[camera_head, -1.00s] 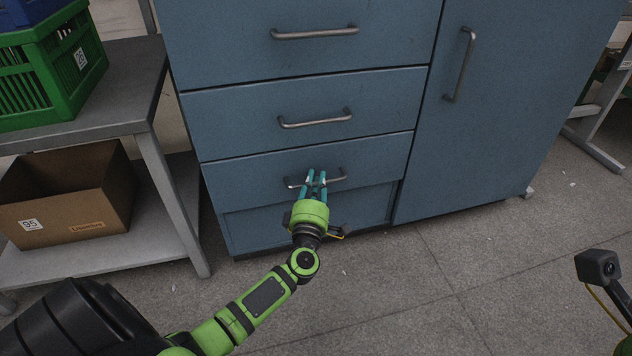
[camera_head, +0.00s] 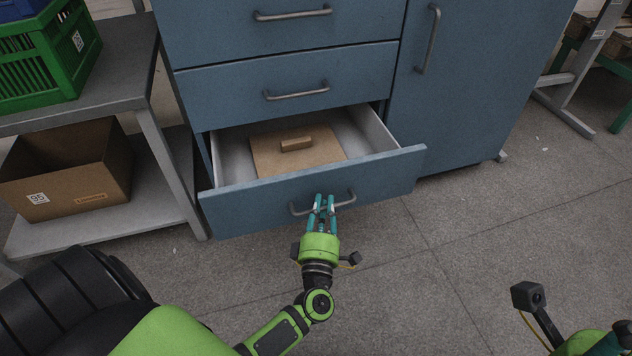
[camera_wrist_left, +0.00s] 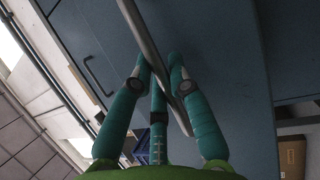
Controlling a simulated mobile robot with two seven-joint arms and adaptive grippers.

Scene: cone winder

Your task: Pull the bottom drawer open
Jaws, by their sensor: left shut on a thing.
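The bottom drawer (camera_head: 240,210) of the blue cabinet stands well open, pulled out toward me. Its grey bar handle (camera_head: 346,200) is on the front panel. My left gripper (camera_head: 325,203) is shut on the handle. In the left wrist view the handle bar (camera_wrist_left: 150,45) runs between the teal fingers (camera_wrist_left: 163,85).
The drawers above (camera_head: 230,90) and the cabinet door (camera_head: 465,80) are shut. At the left a grey shelf unit (camera_head: 130,75) holds a green crate (camera_head: 40,70) and a cardboard box (camera_head: 65,170), close beside the open drawer. The floor (camera_head: 450,240) to the right is clear.

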